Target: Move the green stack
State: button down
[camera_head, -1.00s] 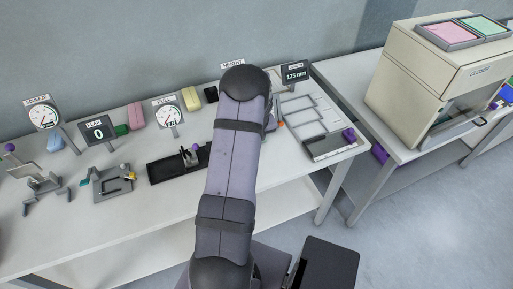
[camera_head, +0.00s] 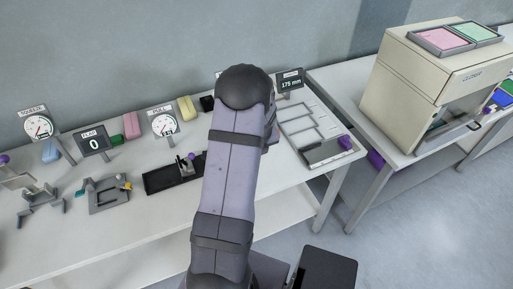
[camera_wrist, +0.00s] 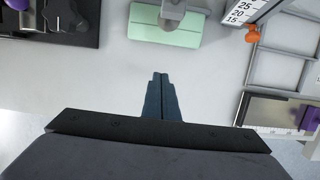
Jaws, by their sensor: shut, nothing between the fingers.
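A pale green block (camera_wrist: 150,30), which looks like the green stack, lies on the white bench in the wrist view. A grey foot on a post (camera_wrist: 172,12) stands over its upper middle; I cannot tell if they touch. My gripper (camera_wrist: 160,76) is shut and empty, its dark fingers pointing at the block with a gap of bare bench between. In the head view my own arm hides the block and the gripper.
A ruler scale (camera_wrist: 245,10) and an orange knob (camera_wrist: 253,34) stand right of the block. A grey-framed tray (camera_head: 312,122) with a purple knob (camera_head: 345,142) lies further right. A black tray (camera_head: 160,180) is on the left. A beige machine (camera_head: 415,80) stands on another table.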

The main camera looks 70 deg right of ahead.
jog(key=b+v, duration=0.1)
jog(key=v, duration=0.6)
jog(key=s+a+f+n+g+y, duration=0.1)
jog(key=a+f+n+y, duration=0.1)
jog(key=a+n, duration=0.9)
jog(key=s+a+f+n+g+y, duration=0.15)
jog(key=a+n, duration=0.45)
jog(key=n, duration=1)
jog(key=w+a+r+n, duration=0.2)
jog(key=w+a+n, duration=0.2)
jog(key=a, duration=0.5)
jog(key=w+a+r+n+h, duration=0.1)
jog(key=w+a+r+n, duration=0.1)
jog(key=w+a+n, duration=0.3)
jog(key=w+a+r+n, duration=0.2)
jog(key=w+a+n, duration=0.3)
jog(key=a+n, duration=0.4)
jog(key=a, duration=0.5)
jog(key=shift+r, duration=0.4)
